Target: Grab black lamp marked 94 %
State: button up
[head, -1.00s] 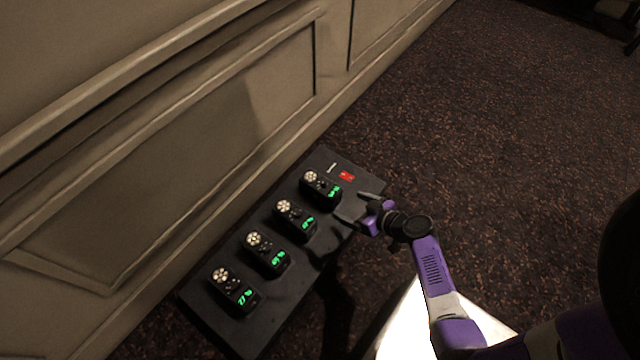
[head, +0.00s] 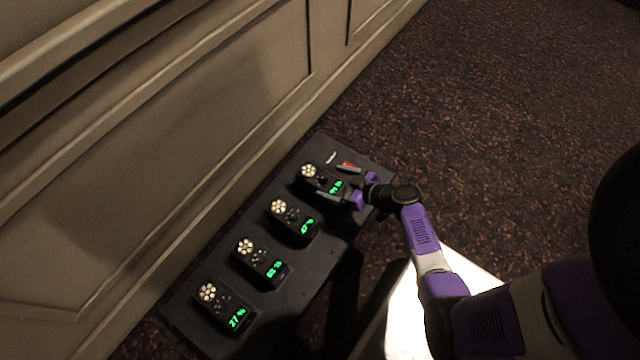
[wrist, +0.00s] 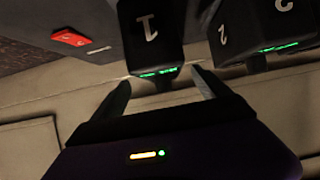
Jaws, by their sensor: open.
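Several black lamps with round bulb clusters and green displays stand in a row on a dark board (head: 190,312). The farthest lamp (head: 311,180) has a display that looks like 94 %, though it is small and blurred. My gripper (head: 340,183) is open at this lamp's display end, with a finger on each side. In the wrist view the same lamp, with a white 1 on it (wrist: 150,32), lies just ahead of and between the open fingertips. I cannot tell whether the fingers touch it.
The neighbouring lamp (head: 293,221) stands close to the near finger; two more lamps (head: 262,265) (head: 224,306) follow, the nearest reading 27 %. A red label (wrist: 71,37) lies beyond the farthest lamp. A panelled wall (head: 170,150) runs behind the board; carpet (head: 510,130) is clear on the right.

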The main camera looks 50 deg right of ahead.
aim_at(320, 178)
jog(key=shift+b+x, duration=0.85)
jog(key=shift+x, duration=1.9)
jog(key=shift+a+r, duration=0.1)
jog(key=shift+r, duration=0.1)
grip_shut()
jog(key=shift+w+r, duration=0.1)
